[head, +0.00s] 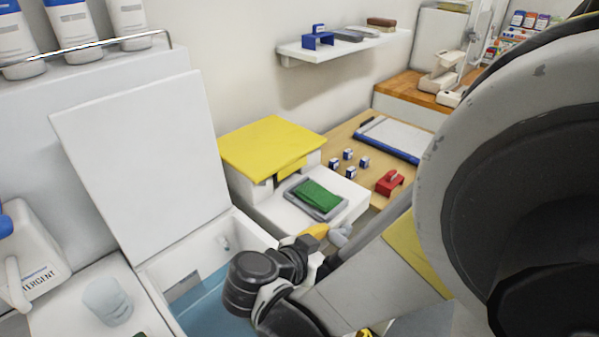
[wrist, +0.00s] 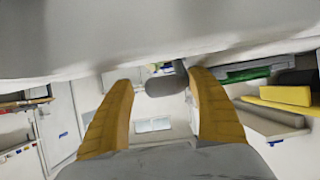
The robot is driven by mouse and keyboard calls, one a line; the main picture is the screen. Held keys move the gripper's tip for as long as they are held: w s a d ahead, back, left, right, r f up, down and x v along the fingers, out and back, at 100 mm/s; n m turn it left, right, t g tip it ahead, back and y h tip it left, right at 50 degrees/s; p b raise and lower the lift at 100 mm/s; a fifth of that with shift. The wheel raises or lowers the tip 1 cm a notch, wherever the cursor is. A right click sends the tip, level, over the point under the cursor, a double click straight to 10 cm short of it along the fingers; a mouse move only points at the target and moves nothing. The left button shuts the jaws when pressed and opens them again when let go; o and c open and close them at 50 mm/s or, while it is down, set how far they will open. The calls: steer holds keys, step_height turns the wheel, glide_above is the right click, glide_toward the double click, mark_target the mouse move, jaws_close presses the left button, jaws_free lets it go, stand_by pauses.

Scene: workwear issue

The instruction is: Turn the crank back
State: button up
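A dark grey crank handle (wrist: 163,84) shows in the wrist view between the two yellow fingers of my gripper (wrist: 160,76), nearer the right finger. The fingers are apart; I cannot tell whether either touches the handle. In the head view my gripper (head: 322,233) is low in front of a white machine (head: 268,212) with a yellow top (head: 270,143). A light grey rounded part (head: 341,236) shows by the yellow fingertip; I cannot tell if it is the crank.
An open white bin (head: 258,237) with a blue inside stands left of the machine, its lid (head: 140,160) raised. A red stamp-like thing (head: 390,183), several small blue-and-white blocks and a blue clipboard (head: 395,139) lie on the wooden table behind. A wall shelf (head: 345,44) hangs above.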

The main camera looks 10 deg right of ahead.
steer(key=shift+w+a+f, duration=0.1)
steer(key=shift+a+f, duration=0.1)
stand_by(0.5)
